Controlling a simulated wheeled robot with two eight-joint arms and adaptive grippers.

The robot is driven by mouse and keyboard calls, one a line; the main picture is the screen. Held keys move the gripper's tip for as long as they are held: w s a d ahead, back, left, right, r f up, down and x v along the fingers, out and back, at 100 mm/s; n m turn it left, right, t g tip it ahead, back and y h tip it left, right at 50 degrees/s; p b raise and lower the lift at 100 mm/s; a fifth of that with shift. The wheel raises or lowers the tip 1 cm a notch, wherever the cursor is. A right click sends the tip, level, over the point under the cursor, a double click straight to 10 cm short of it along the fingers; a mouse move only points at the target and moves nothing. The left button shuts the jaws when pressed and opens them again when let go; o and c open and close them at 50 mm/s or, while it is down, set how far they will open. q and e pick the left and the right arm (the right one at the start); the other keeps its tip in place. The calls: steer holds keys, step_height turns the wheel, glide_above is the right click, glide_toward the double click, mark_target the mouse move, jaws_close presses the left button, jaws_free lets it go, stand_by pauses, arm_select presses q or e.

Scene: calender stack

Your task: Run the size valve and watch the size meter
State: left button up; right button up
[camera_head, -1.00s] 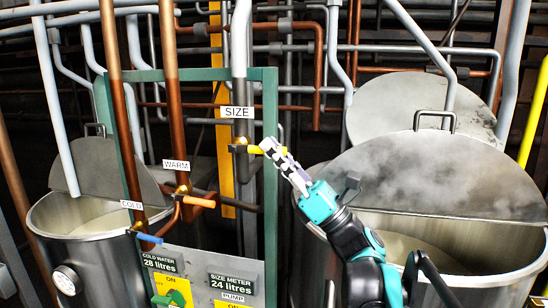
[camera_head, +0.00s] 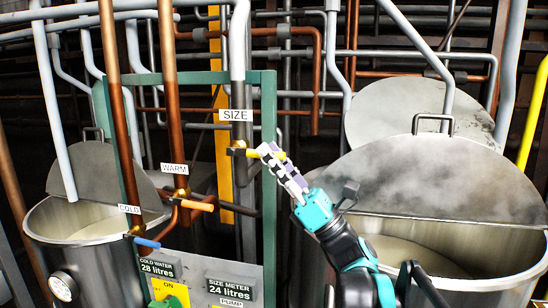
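The size valve has a yellow handle (camera_head: 251,153) pointing right from a brass body under the SIZE sign (camera_head: 235,115). My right gripper (camera_head: 268,151) is at this handle, its checkered fingers overlapping it. The fingers look close together, but I cannot tell whether they are clamped on it. The handle's far end shows just past the fingers. The size meter (camera_head: 230,287) on the grey panel reads 24 litres. My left gripper is not in view.
The WARM valve's orange handle (camera_head: 197,205) and the COLD valve's blue handle (camera_head: 147,242) are lower left. The cold water meter (camera_head: 158,268) reads 28 litres. A green switch (camera_head: 164,300) is below. Metal vats stand left (camera_head: 100,245) and right (camera_head: 500,255).

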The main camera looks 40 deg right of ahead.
steer(key=v, duration=1.2)
steer(key=w+a+f+n+g+b, duration=0.35)
steer(key=a+f, duration=0.25)
steer(key=f, duration=0.2)
steer(key=w+a+f+n+g+b, duration=0.35)
steer(key=a+f, duration=0.25)
steer(key=f, duration=0.2)
steer(key=a+f+n+g+h+b, duration=0.1)
steer(key=a+f+n+g+b, duration=0.15)
steer(key=a+f, duration=0.45)
steer(key=a+f+n+g+h+b, duration=0.1)
steer(key=a+f+n+g+b, duration=0.2)
steer(key=f, duration=0.8)
steer(key=s+f+n+g+h+b, duration=0.1)
steer(key=s+f+n+h+b, duration=0.1)
steer(key=f+n, duration=0.5)
steer(key=s+d+f+n+g+h+b, duration=0.1)
steer(key=s+f+n+g+h+b, duration=0.1)
steer(key=f+n+h+b, duration=0.2)
steer(key=s+d+f+n+g+h+b, duration=0.1)
steer(key=s+f+n+h+b, duration=0.1)
steer(key=f+n, duration=0.9)
step_height(320, 180, down, 7)
steer(key=h+b, duration=0.1)
steer(key=b, duration=0.1)
steer(key=shift+s+g+b, duration=0.35)
steer(key=shift+s, duration=0.05)
